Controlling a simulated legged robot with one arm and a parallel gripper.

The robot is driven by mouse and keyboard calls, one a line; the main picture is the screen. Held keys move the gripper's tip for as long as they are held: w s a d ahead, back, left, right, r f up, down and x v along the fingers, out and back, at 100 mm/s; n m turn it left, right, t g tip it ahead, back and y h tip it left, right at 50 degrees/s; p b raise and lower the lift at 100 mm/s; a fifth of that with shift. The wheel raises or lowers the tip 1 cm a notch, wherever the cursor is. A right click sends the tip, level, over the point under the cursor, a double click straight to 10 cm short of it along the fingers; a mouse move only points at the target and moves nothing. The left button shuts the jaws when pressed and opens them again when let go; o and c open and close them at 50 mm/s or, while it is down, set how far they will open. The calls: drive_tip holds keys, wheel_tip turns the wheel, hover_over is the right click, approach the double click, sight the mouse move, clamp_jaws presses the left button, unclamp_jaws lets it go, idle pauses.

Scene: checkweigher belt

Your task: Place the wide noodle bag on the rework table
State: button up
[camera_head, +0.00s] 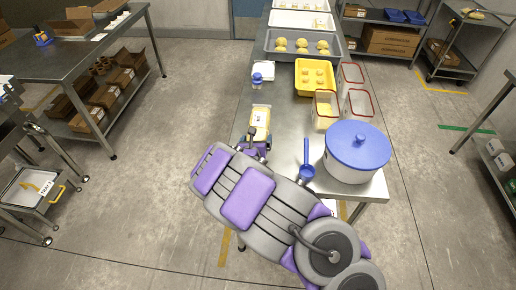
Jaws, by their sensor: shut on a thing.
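A yellow bag with a white label (260,118), which looks like the noodle bag, is at the tip of my gripper (257,142). My gripper is shut on its near end; the fingers are small and partly hidden by my purple and grey arm. The bag is over the left edge of the long steel table (280,105); I cannot tell whether it touches the top. Another steel table (90,52) stands at the upper left, with a blue tape dispenser (42,38) on it. No sign shows which table is the rework table.
On the long table are a blue-lidded pot (357,147), a blue ladle (306,165), red-rimmed tubs (358,103), a yellow tray (315,88), a blue-capped bottle (257,80) and a grey dough tray (280,56). Open floor (190,80) lies between the two tables.

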drive_tip(key=shift+d+f, duration=0.1)
drive_tip(key=shift+d, duration=1.05)
wheel_tip(320, 180, down, 3)
drive_tip(key=shift+d+r+b, duration=0.1)
drive_tip(key=shift+r+b, duration=0.05)
drive_tip(key=shift+b, duration=0.55)
drive_tip(key=shift+f, duration=0.3)
drive_tip(key=shift+a, duration=0.55)
drive_tip(key=o, duration=1.2)
drive_tip(key=shift+a, duration=0.15)
drive_tip(key=shift+d, duration=0.45)
drive_tip(key=shift+s+r, duration=0.15)
drive_tip(key=shift+s, duration=0.05)
drive_tip(key=p+v, duration=0.1)
drive_tip(key=v, duration=0.4)
drive_tip(key=p+v, duration=0.1)
drive_tip(key=v, duration=0.4)
drive_tip(key=shift+s+a+p, duration=0.15)
drive_tip(key=shift+a+p, duration=0.05)
drive_tip(key=shift+p, duration=0.15)
drive_tip(key=shift+s+d+r, duration=0.15)
drive_tip(key=shift+s+r, duration=0.1)
drive_tip(key=shift+s, duration=0.35)
